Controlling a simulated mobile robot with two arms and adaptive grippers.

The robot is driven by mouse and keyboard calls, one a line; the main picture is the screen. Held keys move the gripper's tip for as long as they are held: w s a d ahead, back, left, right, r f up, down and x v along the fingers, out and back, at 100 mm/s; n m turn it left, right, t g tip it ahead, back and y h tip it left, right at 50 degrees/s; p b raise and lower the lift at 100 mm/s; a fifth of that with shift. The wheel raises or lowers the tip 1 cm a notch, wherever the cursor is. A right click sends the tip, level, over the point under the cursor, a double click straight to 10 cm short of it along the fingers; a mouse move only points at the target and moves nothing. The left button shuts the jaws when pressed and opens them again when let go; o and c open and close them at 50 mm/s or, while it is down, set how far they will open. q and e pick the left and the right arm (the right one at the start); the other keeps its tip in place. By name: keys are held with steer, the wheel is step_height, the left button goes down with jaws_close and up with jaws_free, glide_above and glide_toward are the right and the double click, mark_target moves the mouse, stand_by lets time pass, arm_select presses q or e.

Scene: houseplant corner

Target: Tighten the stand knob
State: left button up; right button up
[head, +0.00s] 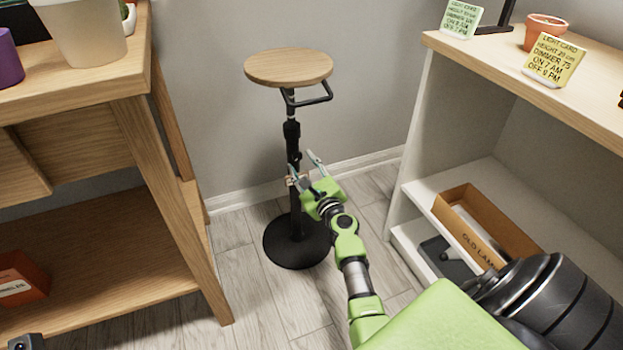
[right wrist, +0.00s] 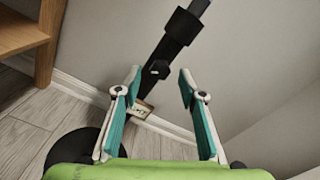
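The plant stand has a round wooden top (head: 289,67), a black pole and a round black base (head: 296,243) on the floor. In the right wrist view the black knob (right wrist: 158,69) sticks out from the pole's collar, with a pale mark on it. My right gripper (head: 303,164) is at the pole's lower half. In the right wrist view its two teal-lined fingers (right wrist: 160,80) are spread apart, with the knob beyond and between their tips. Nothing is between the finger pads. The knob is hard to make out in the head view. My left gripper is not clearly seen.
A small tag (right wrist: 142,110) is on the pole below the knob. A wooden table (head: 100,85) with a lower shelf stands left. A white shelf unit (head: 455,110) stands right, holding a cardboard box (head: 462,222) and cards. The wall is close behind the stand.

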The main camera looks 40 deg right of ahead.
steer(key=v, duration=0.9)
steer(key=shift+s, duration=0.25)
